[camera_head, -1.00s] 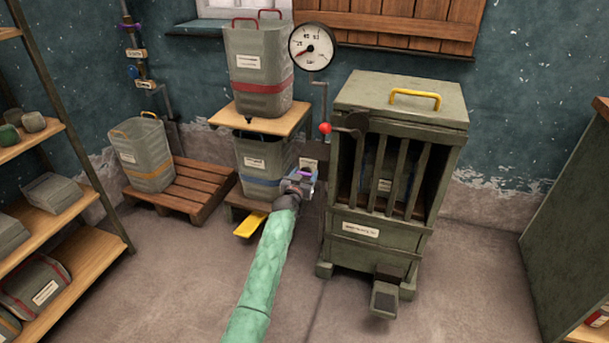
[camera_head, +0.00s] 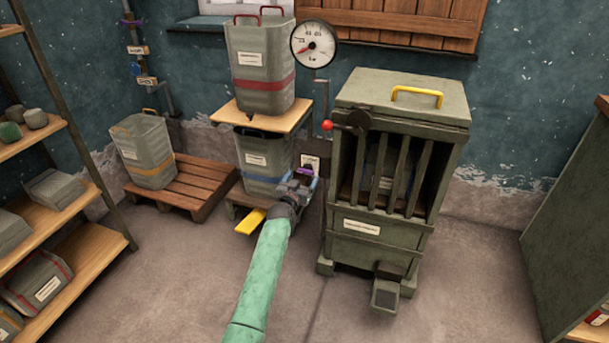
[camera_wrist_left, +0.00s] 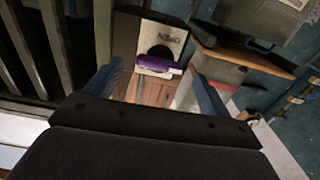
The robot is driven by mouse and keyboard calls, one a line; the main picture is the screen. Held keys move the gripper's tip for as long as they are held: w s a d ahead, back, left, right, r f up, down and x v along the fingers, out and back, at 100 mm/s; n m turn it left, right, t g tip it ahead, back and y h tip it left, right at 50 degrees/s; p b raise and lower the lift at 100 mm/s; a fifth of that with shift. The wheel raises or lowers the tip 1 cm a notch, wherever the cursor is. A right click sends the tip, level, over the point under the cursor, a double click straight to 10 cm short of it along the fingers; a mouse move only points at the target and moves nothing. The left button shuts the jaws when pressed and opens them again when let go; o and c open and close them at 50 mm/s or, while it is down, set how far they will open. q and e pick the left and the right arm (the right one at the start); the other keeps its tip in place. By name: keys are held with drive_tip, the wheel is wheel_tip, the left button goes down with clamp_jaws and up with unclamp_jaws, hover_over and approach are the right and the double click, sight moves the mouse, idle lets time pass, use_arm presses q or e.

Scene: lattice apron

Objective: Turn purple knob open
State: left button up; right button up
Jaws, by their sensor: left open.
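The purple knob (camera_head: 305,171) sits on a small post plate between the bin stand and the green cabinet. In the left wrist view, the purple knob (camera_wrist_left: 160,66) is a bar below a dark round cutout, on a pale plate (camera_wrist_left: 163,33) marked OPEN that appears upside down. My left gripper (camera_head: 303,184) is at the knob in the head view. In the wrist view, my left gripper (camera_wrist_left: 155,85) is open, with a blue-grey finger on each side of the knob and gaps between. Whether the fingertips reach knob depth is unclear. My right gripper is out of view.
The green cabinet (camera_head: 362,247) with dark bars and a red-ball crank (camera_head: 327,126) stands close to the right. A wooden stand (camera_head: 232,119) holds grey bins on the left, with a yellow pedal (camera_head: 250,222) below. Open floor lies in front.

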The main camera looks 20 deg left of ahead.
use_arm(q)
drive_tip(key=s, duration=0.3)
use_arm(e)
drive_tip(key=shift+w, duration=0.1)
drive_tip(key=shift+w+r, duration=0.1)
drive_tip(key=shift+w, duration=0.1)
